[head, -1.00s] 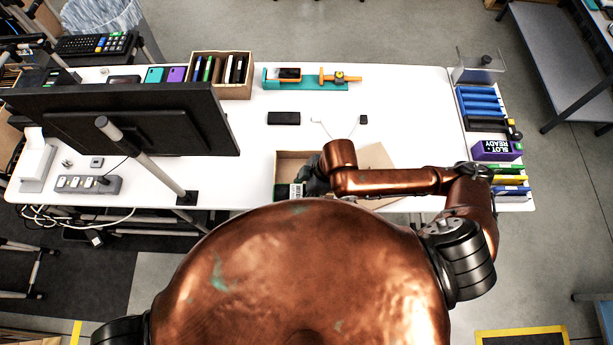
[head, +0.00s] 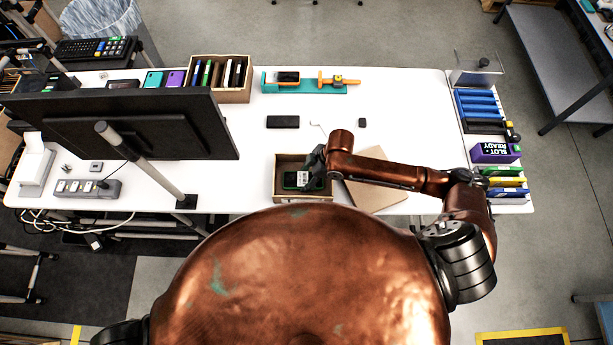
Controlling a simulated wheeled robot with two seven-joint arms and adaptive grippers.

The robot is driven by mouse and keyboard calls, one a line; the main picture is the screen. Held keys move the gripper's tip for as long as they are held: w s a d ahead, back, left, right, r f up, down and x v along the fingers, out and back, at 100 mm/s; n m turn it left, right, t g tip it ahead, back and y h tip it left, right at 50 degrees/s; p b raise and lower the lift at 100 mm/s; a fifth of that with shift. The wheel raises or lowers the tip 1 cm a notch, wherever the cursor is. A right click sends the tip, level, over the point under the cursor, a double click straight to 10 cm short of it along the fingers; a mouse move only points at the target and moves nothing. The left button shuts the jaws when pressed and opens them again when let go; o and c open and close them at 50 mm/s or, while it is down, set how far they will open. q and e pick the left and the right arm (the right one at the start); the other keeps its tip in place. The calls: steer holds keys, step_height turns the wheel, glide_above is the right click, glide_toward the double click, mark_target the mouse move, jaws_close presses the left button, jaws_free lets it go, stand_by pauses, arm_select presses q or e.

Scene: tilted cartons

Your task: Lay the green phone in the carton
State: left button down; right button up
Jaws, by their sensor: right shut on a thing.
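The open carton (head: 281,163) stands at the table's front edge, just beyond my body, tilted as far as I can tell. My right gripper (head: 311,180) reaches into it from the right and is shut on the green phone (head: 291,180). The phone looks mostly dark here, with a green edge and a pale label, and lies within the carton's outline. I cannot tell whether it touches the carton floor. The gripper hides part of the phone and the carton's right side. My left gripper is out of view.
A flat cardboard piece (head: 375,185) lies right of the carton under my right forearm. A black phone-like block (head: 283,122) lies behind the carton. A monitor (head: 120,125) stands left. A box of upright items (head: 222,95) and a teal tray (head: 310,89) are at the back.

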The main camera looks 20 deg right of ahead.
steer(key=shift+f, duration=0.2)
steer(key=o, duration=1.3)
steer(key=v, duration=1.2)
steer(key=shift+r, duration=0.1)
